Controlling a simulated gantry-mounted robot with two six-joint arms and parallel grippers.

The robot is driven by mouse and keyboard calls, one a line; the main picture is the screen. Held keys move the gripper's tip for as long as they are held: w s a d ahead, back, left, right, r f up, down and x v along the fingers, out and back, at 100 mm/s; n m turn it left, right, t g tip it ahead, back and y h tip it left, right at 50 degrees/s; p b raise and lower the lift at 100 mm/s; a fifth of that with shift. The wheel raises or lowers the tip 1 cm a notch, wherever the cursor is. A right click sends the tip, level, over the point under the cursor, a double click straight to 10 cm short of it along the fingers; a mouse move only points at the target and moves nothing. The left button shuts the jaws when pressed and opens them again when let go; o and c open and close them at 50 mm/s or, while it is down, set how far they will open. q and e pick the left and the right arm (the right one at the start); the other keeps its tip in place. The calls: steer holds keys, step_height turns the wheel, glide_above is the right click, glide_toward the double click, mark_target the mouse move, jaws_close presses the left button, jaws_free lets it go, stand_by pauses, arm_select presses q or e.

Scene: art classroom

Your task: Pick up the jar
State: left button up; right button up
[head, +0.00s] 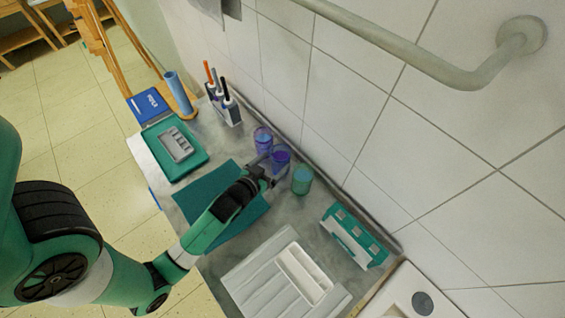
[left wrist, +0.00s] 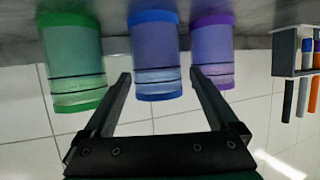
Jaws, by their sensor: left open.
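Three see-through jars stand in a row along the wall on the counter. They are a purple jar (head: 263,140), a blue jar (head: 281,156) and a green jar (head: 302,180). My left gripper (head: 268,170) is open in front of the blue jar. The left wrist view, upside down, shows the green jar (left wrist: 74,62), the blue jar (left wrist: 155,55) and the purple jar (left wrist: 212,50) side by side. There the open fingers of my left gripper (left wrist: 160,76) flank the blue jar, with a gap on each side. Whether the fingertips reach past its front is unclear. My right gripper is not in view.
A teal sheet (head: 205,186) lies under my left arm. A teal and white rack (head: 354,236) and a white tray (head: 250,272) are on the near side. A pen holder (head: 226,112) stands beyond the jars. The tiled wall (head: 340,120) is close behind them.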

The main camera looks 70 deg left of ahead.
mark_target(285, 153)
arm_select(q)
steer(key=b+x, duration=0.2)
steer(key=x, duration=0.5)
steer(key=shift+w+d+r, duration=0.1)
steer(key=shift+w+d, duration=0.05)
steer(key=shift+w, duration=0.1)
steer(key=c, duration=1.4)
